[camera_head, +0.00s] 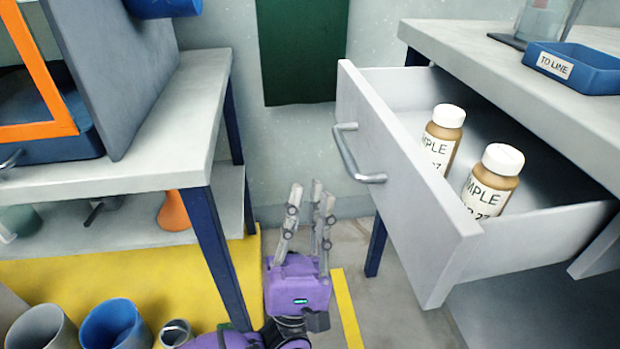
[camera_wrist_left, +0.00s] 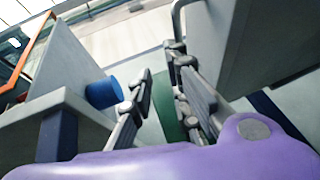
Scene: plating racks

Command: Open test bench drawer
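The test bench drawer (camera_head: 420,190) is pulled well out from under the bench top on the right of the head view. Its metal handle (camera_head: 352,160) is on the front panel, and the handle also shows at the top of the left wrist view (camera_wrist_left: 177,20). Two brown sample bottles with white caps (camera_head: 444,137) stand upright inside the drawer. My left gripper (camera_head: 311,190) is open and empty, pointing up, to the left of the drawer front and apart from the handle. In the left wrist view its fingers (camera_wrist_left: 160,95) are spread with a gap between. My right gripper is not in view.
A grey bench (camera_head: 200,110) with dark blue legs stands on the left. Blue and grey buckets (camera_head: 113,325) sit on the floor at lower left. A blue tray (camera_head: 590,75) labelled "TO LINE" rests on the right bench top. Floor between the benches is clear.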

